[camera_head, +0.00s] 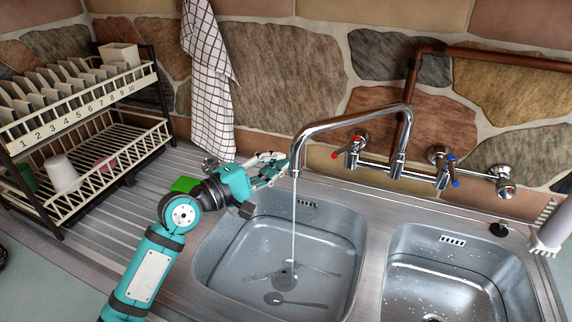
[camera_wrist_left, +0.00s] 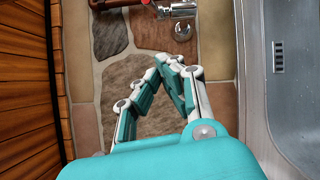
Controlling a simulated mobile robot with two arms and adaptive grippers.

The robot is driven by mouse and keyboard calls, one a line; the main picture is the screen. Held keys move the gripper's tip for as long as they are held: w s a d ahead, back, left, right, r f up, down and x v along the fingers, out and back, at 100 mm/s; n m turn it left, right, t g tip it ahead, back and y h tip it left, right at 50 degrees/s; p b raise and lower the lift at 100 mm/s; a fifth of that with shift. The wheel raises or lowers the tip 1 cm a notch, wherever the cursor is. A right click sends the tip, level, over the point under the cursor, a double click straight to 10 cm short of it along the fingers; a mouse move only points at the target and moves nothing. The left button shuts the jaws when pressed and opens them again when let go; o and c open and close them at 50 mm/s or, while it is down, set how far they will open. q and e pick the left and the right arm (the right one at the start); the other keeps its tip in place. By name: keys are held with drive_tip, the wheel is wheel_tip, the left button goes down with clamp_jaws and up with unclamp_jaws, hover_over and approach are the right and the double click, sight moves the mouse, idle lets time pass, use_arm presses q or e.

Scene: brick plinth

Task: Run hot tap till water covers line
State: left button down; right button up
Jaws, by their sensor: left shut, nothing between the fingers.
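The hot tap (camera_head: 349,147), with red-tipped handles, is on the wall behind the sinks. A thin stream of water (camera_head: 294,220) runs from the curved chrome spout (camera_head: 350,122) into the left sink basin (camera_head: 213,262). Cutlery, including a spoon (camera_head: 290,300), lies at the bottom around the drain. I cannot make out a line in the basin or the water's depth. My left gripper (camera_head: 282,168) is shut and empty above the basin's back left edge, left of the spout and apart from the hot tap. Its closed fingers (camera_wrist_left: 168,62) also show in the left wrist view. My right gripper is not in view.
The cold tap (camera_head: 446,170), with blue tips, is at the right. A right basin (camera_head: 400,250) is beside the left one. A dish rack (camera_head: 75,190) with plates and cups stands at the left. A checked towel (camera_head: 212,90) hangs behind my arm. A green sponge (camera_head: 184,185) lies nearby.

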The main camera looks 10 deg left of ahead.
sight(346, 149)
use_arm(q)
drive_tip(key=w+d+r+p, duration=0.1)
drive_tip(key=w+d+p, duration=0.2)
drive_tip(key=w+d, duration=0.2)
drive_tip(key=d, duration=0.3)
drive_tip(key=shift+d, duration=0.25)
drive_tip(key=shift+s+d+p, duration=0.4)
drive_tip(key=shift+s+p, duration=0.05)
drive_tip(key=shift+p, duration=0.5)
drive_tip(key=shift+w, duration=0.15)
